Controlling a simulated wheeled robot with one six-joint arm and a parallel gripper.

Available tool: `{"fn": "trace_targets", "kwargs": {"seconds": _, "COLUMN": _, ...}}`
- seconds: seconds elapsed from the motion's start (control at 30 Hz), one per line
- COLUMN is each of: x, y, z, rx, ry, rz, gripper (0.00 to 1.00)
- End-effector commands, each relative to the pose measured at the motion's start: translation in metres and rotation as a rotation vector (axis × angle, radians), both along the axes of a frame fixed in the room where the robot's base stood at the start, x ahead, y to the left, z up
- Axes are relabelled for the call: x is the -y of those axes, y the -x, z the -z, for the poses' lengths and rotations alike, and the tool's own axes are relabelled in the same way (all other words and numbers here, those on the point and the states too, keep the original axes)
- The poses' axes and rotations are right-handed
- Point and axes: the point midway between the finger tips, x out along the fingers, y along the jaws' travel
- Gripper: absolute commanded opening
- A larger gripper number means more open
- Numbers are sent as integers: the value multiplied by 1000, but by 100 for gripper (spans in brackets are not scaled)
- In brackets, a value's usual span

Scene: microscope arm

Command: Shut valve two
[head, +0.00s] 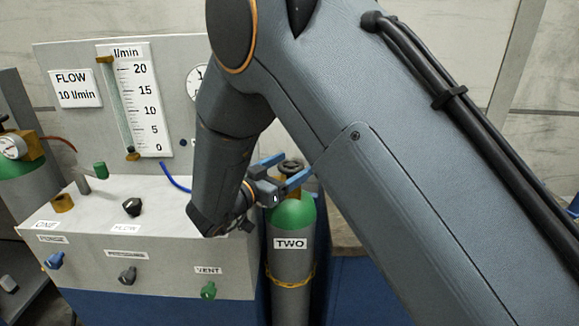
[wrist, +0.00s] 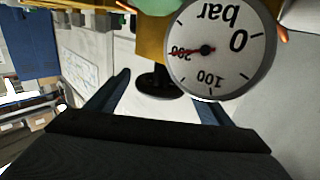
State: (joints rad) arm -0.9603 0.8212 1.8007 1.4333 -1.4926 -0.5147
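Cylinder TWO (head: 291,262) stands upright, grey with a green shoulder and a label reading TWO. Its dark round valve handwheel (head: 291,166) sits on top, over a brass fitting. My gripper (head: 285,172) is open, with its blue fingers level with the handwheel. In the wrist view, the black handwheel (wrist: 157,84) lies between and ahead of the two fingers, and I see no clear contact. A round pressure gauge (wrist: 222,48) beside it appears upside down, its needle near 200 bar. My forearm hides part of the area right of the cylinder.
The grey bench panel (head: 180,277) left of the cylinder carries several knobs, including the green VENT knob (head: 208,290). A flow tube (head: 119,105) stands on the back board. Another cylinder with a gauge (head: 12,147) stands far left. A brown-topped counter edge lies right of cylinder TWO.

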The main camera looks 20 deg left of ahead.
Motion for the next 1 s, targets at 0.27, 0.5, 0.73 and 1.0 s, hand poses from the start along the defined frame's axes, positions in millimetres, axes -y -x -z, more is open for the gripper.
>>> {"fn": "trace_targets", "kwargs": {"seconds": 0.27, "x": 0, "y": 0, "z": -1, "rx": 0, "ry": -1, "rz": 0, "gripper": 74}}
{"fn": "trace_targets", "kwargs": {"seconds": 0.5, "x": 0, "y": 0, "z": -30, "rx": 3, "ry": -4, "rz": 0, "gripper": 74}}
{"fn": "trace_targets", "kwargs": {"seconds": 0.73, "x": 0, "y": 0, "z": -72, "rx": 3, "ry": -4, "rz": 0, "gripper": 74}}
{"fn": "trace_targets", "kwargs": {"seconds": 1.0, "x": 0, "y": 0, "z": -98, "rx": 0, "ry": -1, "rz": 0, "gripper": 74}}
